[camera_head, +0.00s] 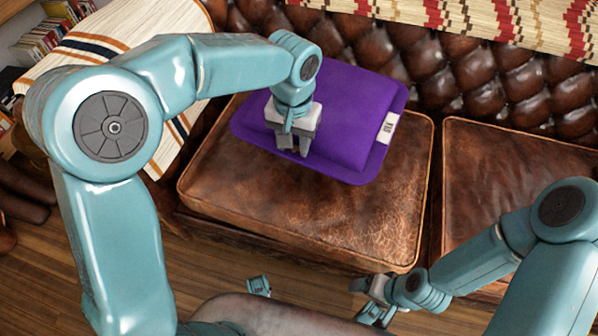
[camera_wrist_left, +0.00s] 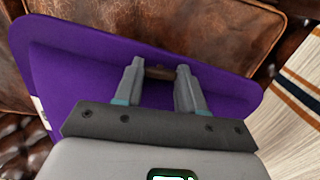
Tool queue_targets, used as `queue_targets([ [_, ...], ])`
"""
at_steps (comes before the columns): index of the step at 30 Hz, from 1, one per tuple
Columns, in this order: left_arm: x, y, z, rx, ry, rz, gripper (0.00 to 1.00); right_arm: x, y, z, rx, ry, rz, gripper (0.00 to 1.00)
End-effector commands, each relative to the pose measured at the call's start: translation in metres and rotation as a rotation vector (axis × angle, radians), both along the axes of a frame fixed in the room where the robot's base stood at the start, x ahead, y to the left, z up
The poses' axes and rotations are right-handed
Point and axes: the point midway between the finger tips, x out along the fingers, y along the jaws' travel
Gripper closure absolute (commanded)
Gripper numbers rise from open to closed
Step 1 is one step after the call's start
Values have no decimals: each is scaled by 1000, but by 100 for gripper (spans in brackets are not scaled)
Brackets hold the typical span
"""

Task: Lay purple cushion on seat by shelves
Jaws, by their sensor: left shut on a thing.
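The purple cushion (camera_head: 335,112), with a white label on its right edge, is over the left brown leather seat (camera_head: 330,215), near the backrest. I cannot tell whether its whole underside rests on the leather. My left gripper (camera_head: 292,146) points down at its front-left part and is shut on it. In the left wrist view the two fingers (camera_wrist_left: 160,78) are at the edge of the purple cushion (camera_wrist_left: 85,70), with brown leather beyond. My right gripper (camera_head: 368,298) is low in front of the seats, away from the cushion; its fingers are too unclear to judge.
Shelves with books (camera_head: 45,38) stand at the upper left. A striped cloth (camera_head: 130,42) drapes over the sofa's left arm. A tufted leather backrest (camera_head: 440,65) runs behind the seats. A second leather seat (camera_head: 500,180) at right is bare. Wooden floor (camera_head: 215,270) lies in front.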

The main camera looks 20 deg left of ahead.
Motion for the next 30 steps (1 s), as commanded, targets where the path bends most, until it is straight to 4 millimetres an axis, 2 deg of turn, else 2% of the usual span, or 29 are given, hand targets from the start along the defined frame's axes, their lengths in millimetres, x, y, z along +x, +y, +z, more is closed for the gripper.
queue_targets([
  [1,-1,-1,-20,0,0,1,100,0,0,-11,0,0,0,19],
  [3,-3,-2,-40,0,1,0,100,0,0,-18,0,0,-1,19],
  [9,-5,-4,-81,-1,-2,2,100,1,-1,-31,0,-1,-3,19],
  [17,-4,-3,-99,0,-3,2,100,2,-2,-36,-2,-2,-7,19],
  [24,-3,-1,-143,0,-1,3,100,5,-5,-52,-4,-7,-20,19],
  [30,-1,0,-146,-1,-5,3,100,5,-5,-51,-4,-8,-22,19],
])
